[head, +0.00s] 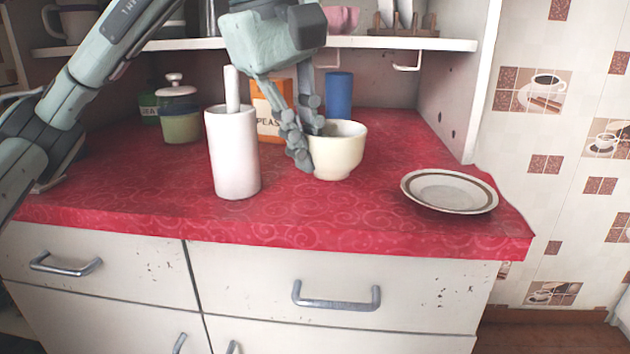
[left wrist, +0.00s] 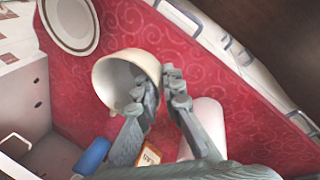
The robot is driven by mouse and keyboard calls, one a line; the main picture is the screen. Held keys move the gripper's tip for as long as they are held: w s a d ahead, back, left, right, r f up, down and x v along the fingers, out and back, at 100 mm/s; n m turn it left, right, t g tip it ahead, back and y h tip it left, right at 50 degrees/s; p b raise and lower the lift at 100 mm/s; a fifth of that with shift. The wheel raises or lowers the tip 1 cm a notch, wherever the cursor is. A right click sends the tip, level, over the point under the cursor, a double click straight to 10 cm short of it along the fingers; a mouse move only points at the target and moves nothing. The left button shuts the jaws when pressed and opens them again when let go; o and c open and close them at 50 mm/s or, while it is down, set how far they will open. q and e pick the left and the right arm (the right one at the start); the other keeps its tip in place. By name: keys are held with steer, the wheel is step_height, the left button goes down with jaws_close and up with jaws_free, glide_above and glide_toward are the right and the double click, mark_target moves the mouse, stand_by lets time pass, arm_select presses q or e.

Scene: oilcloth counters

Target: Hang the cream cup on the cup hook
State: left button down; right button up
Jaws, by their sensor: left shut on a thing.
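The cream cup (head: 341,152) is upright on or just above the red counter, right of the white holder; I cannot tell if its base touches. My left gripper (head: 308,152) points down and is shut on the cup's wall at its left side. In the left wrist view, one finger of the gripper (left wrist: 157,92) reaches inside the cup (left wrist: 104,70) and the other is outside. The cup's handle is not clear. A white cup hook (head: 407,67) hangs under the shelf at the right, above and behind the cup. My right gripper is not in view.
A white paper-towel-like holder (head: 233,155) stands close left of the cup. An orange box (head: 268,110) and a blue cylinder (head: 339,95) stand behind. A plate (head: 450,191) lies at the right. The shelf (head: 440,44) overhangs the back; counter between cup and plate is clear.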

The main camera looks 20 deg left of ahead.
arm_select(q)
steer(key=shift+w+d+f, duration=0.25)
steer(key=shift+w+f, duration=0.05)
steer(key=shift+w, duration=0.1)
step_height(320, 180, down, 4)
steer(key=shift+r, duration=0.1)
steer(key=shift+f, duration=0.2)
